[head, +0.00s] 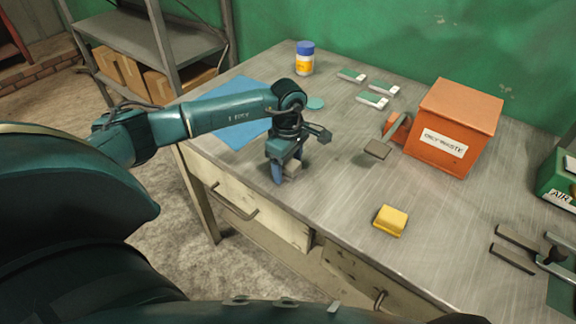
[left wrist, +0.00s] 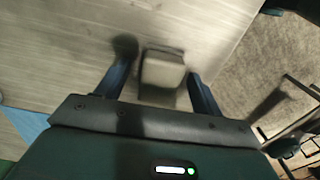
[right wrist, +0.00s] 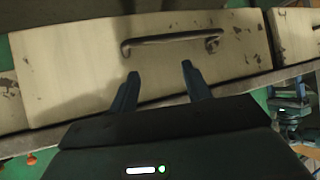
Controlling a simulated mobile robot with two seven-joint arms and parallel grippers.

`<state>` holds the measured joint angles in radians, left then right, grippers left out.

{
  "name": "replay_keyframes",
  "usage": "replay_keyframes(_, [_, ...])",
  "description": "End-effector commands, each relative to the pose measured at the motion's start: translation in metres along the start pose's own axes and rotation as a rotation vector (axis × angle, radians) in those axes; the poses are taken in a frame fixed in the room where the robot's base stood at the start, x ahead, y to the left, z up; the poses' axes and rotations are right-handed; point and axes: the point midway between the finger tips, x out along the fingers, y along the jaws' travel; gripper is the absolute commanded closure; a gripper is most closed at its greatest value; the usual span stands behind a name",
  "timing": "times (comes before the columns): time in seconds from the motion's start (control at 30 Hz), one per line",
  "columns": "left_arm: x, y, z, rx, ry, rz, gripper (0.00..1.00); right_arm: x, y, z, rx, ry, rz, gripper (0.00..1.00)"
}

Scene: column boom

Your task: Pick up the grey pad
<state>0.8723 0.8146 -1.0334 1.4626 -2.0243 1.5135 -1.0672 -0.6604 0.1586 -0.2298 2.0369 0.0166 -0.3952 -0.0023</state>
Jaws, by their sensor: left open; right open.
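The grey pad (head: 292,169) is a small block on the table near its front left edge. It also shows in the left wrist view (left wrist: 162,74), lying between the two fingers. My left gripper (head: 285,171) points down over the pad with its fingers open on either side. In the left wrist view my left gripper (left wrist: 161,82) shows a gap beside the pad on both sides. The fingers partly hide the pad in the head view. My right gripper (right wrist: 160,72) is open and empty in front of a drawer.
A yellow block (head: 391,220) and an orange box (head: 453,125) stand to the right on the table. A blue mat (head: 235,130) lies behind the left arm. A jar (head: 305,58) stands at the back. A drawer handle (right wrist: 170,40) faces the right gripper.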

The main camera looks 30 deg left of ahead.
Motion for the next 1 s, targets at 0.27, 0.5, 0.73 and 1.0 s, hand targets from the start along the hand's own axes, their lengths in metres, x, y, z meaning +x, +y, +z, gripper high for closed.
replay_keyframes(0.27, [-0.001,0.0,0.0,0.0,0.0,0.0,0.51,0.0,-0.001,-0.001,0.001,0.003,0.0,0.52])
replay_keyframes(0.5, [-0.001,0.0,0.0,0.0,0.0,0.0,0.7,-0.001,-0.003,-0.002,0.001,0.004,-0.004,0.52])
replay_keyframes(0.73, [-0.001,0.0,0.0,0.0,0.0,0.001,0.82,-0.002,-0.004,0.0,0.003,0.0,-0.008,0.52])
replay_keyframes(1.0, [-0.015,0.002,-0.001,-0.001,0.0,0.006,0.82,-0.001,-0.005,0.004,0.004,-0.004,-0.009,0.52])
